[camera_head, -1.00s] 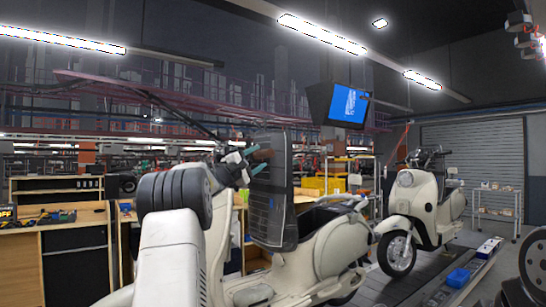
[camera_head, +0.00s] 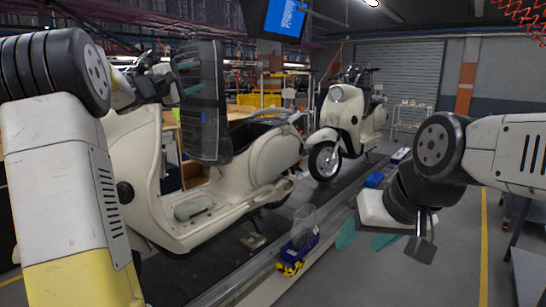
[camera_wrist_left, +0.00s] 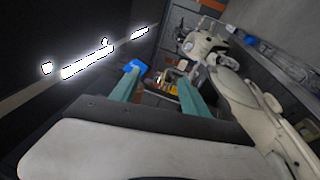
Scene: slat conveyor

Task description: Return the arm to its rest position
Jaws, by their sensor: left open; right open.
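My left arm (camera_head: 55,160) rises at the left of the head view, with its forearm bent toward the centre. My left gripper (camera_head: 187,77) is beside a tall dark panel (camera_head: 210,120) at the near scooter, its teal fingers partly hidden. The left wrist view shows its two teal fingers (camera_wrist_left: 158,88) spread apart with nothing held between them. My right arm (camera_head: 490,150) comes in from the right. My right gripper (camera_head: 364,238) hangs low over the floor beside the conveyor, its teal fingers apart and empty.
A cream scooter (camera_head: 270,155) stands on the slat conveyor (camera_head: 215,265) close to my left arm. Another scooter (camera_head: 345,125) stands farther back. A blue bin (camera_head: 300,246) with a clear container sits at the conveyor edge. Grey floor (camera_head: 440,220) is open under my right arm.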

